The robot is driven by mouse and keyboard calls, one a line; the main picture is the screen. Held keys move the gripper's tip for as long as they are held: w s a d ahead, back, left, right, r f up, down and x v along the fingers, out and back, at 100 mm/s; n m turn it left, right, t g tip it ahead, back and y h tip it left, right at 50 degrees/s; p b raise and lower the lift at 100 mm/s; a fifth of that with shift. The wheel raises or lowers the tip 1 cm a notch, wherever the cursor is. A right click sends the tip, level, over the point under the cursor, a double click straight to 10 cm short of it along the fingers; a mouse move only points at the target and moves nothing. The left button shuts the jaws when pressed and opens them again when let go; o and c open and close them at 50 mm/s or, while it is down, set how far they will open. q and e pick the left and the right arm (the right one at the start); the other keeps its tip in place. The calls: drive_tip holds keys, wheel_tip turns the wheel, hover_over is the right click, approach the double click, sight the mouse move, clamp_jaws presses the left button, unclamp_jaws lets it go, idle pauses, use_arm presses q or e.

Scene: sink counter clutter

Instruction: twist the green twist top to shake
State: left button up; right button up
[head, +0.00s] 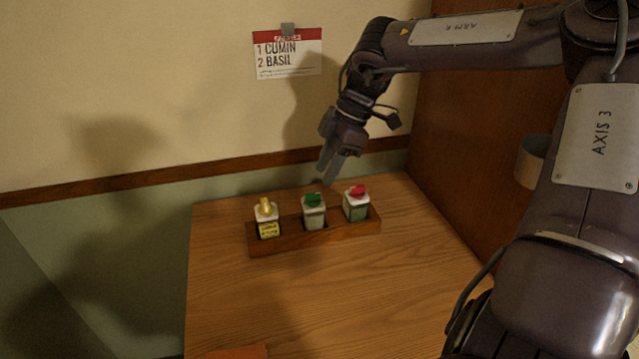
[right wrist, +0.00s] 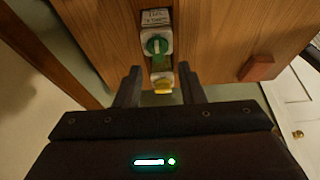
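A shaker with a green twist top (head: 314,200) stands upright in the middle of a wooden rack (head: 290,242). In the right wrist view the green top (right wrist: 157,46) lies just beyond my fingertips. My right gripper (head: 329,172) points down, above and slightly behind the green and red tops, apart from them. In the right wrist view its two fingers (right wrist: 160,78) are spread with nothing held between them. A yellow-topped shaker (head: 267,219) stands left of the green one, and a red-topped shaker (head: 356,203) stands right of it. My left gripper is out of view.
The rack stands on a wooden table (head: 330,300) near the wall. A card (head: 287,54) reading "1 CUMIN 2 BASIL" hangs on the wall. A wooden panel (head: 460,130) rises at the right. A reddish block (right wrist: 257,68) lies at the table's edge. The table before the rack is mostly clear.

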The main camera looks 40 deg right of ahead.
sight(314, 194)
drive_tip(key=shift+x, duration=2.65)
drive_tip(key=shift+w, duration=0.1)
clamp_jaws()
